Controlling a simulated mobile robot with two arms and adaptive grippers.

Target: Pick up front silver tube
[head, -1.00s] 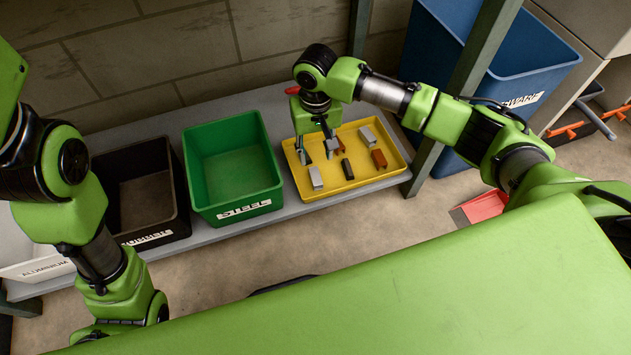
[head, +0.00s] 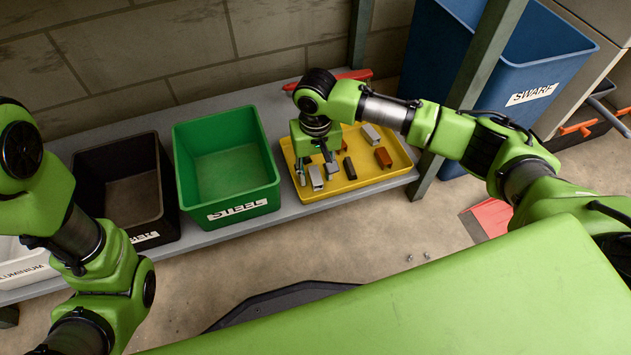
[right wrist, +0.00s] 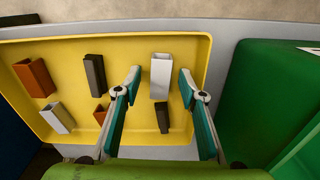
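The front silver tube (head: 316,178) lies at the front left of the yellow tray (head: 375,181). It also shows in the right wrist view (right wrist: 160,77). My right gripper (head: 316,170) is over the tray's left part. In the right wrist view the right gripper (right wrist: 159,84) is open, with one fingertip on each side of the silver tube and a gap visible on both sides. A second silver tube (head: 371,134) lies at the back of the tray and also shows in the right wrist view (right wrist: 58,117). My left gripper's fingers are not visible.
Dark tubes (right wrist: 96,75) and brown tubes (right wrist: 35,77) lie in the tray nearby. The green STEEL bin (head: 243,208) stands close to the tray's left, with a black bin (head: 147,238) beyond it. A shelf post (head: 428,165) stands at the right.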

